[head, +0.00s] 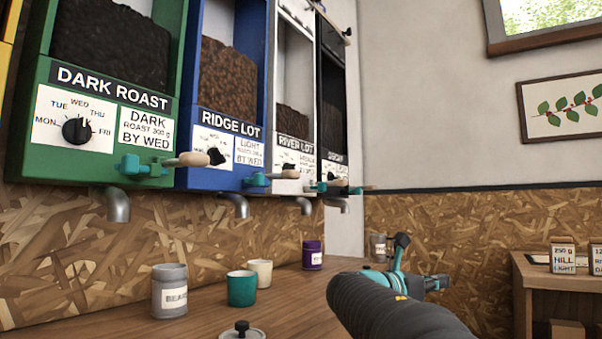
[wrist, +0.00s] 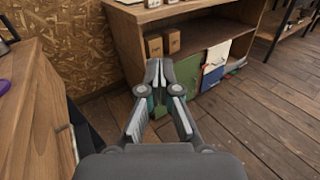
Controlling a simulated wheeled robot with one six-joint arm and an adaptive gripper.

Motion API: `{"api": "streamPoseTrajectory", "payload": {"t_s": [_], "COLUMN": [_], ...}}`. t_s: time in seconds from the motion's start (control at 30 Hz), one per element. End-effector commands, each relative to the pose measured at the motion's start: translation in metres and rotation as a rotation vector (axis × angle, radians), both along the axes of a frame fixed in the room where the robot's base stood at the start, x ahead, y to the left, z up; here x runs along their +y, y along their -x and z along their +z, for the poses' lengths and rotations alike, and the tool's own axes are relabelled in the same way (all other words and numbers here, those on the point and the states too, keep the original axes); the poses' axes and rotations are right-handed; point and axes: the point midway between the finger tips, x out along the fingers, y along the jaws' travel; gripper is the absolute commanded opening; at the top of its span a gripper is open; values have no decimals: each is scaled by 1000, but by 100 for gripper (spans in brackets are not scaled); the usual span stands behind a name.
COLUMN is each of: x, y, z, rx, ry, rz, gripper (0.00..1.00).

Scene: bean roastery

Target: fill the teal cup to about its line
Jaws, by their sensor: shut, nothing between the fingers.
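The teal cup (head: 242,288) stands upright on the wooden counter, below and between the green and blue bean dispensers. Its inside and its line cannot be made out from here. My gripper (head: 440,283) is at the right end of the counter, well to the right of the cup. In the wrist view my gripper (wrist: 158,68) is shut and empty, over the floor. The green dark roast dispenser (head: 116,177) has a teal valve with a wooden handle (head: 186,160) and a metal spout (head: 118,205). The blue ridge lot dispenser (head: 226,181) has a similar valve and spout (head: 236,205).
A grey labelled canister (head: 170,290), a cream cup (head: 259,272) and a purple canister (head: 312,254) stand near the teal cup. A lid with a black knob (head: 242,332) lies in front. A wooden shelf (wrist: 205,52) holds small boxes.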

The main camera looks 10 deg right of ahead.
Motion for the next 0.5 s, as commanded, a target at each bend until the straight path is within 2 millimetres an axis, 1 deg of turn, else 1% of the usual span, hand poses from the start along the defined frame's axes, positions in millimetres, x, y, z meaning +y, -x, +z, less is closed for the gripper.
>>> {"api": "streamPoseTrajectory", "payload": {"t_s": [0.03, 0.2, 0.37, 0.5], "x": [-16, -39, -50, -50], "y": [6, 17, 21, 19], "z": [-4, -29, -55, -76], "rx": [-21, -94, -187, -282], "ry": [-49, -231, -433, -620], "rz": [-35, -104, -157, -191], "gripper": [0, 0, 0, 0]}}
